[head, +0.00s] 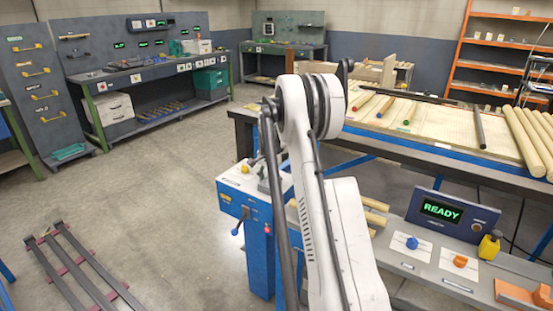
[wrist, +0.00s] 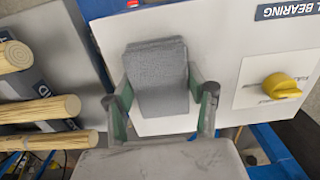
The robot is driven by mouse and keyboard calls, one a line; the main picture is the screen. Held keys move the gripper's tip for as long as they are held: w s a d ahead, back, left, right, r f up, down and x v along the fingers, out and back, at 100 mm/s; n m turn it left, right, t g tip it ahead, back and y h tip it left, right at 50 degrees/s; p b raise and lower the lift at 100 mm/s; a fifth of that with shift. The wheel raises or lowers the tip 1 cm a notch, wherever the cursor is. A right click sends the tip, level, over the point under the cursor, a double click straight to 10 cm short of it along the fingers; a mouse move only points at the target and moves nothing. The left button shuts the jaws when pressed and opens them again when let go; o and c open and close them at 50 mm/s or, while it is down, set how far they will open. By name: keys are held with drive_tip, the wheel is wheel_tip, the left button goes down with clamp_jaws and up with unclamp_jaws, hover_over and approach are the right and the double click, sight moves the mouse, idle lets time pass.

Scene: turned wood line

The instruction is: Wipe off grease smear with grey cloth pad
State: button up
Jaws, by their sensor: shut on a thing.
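The grey cloth pad (wrist: 156,66) is a flat, dark grey block in the wrist view. My gripper (wrist: 160,84) is shut on it, with one finger at each side. The pad lies over a pale panel (wrist: 213,60); I cannot tell whether it touches it. No grease smear shows in either view; the part of the panel behind the pad and gripper is hidden.
A yellow knob (wrist: 281,86) on a white plate is right of the pad, below a label ending in "BEARING". Several wooden rods (wrist: 40,110) lie at the left. In the head view, a READY display (head: 441,210) and yellow bottle (head: 489,245) stand on the right bench.

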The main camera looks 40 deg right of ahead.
drive_tip(key=shift+s+a, duration=0.2)
drive_tip(key=shift+a, duration=0.6)
drive_tip(key=shift+w+d, duration=0.35)
drive_tip(key=shift+d, duration=0.95)
drive_tip(key=shift+w+d, duration=0.3)
drive_tip(key=shift+d, duration=1.05)
drive_tip(key=shift+w+d, duration=0.35)
drive_tip(key=shift+d, duration=0.95)
wheel_tip(320, 180, up, 8)
drive_tip(key=p, duration=0.2)
drive_tip(key=shift+r, duration=0.2)
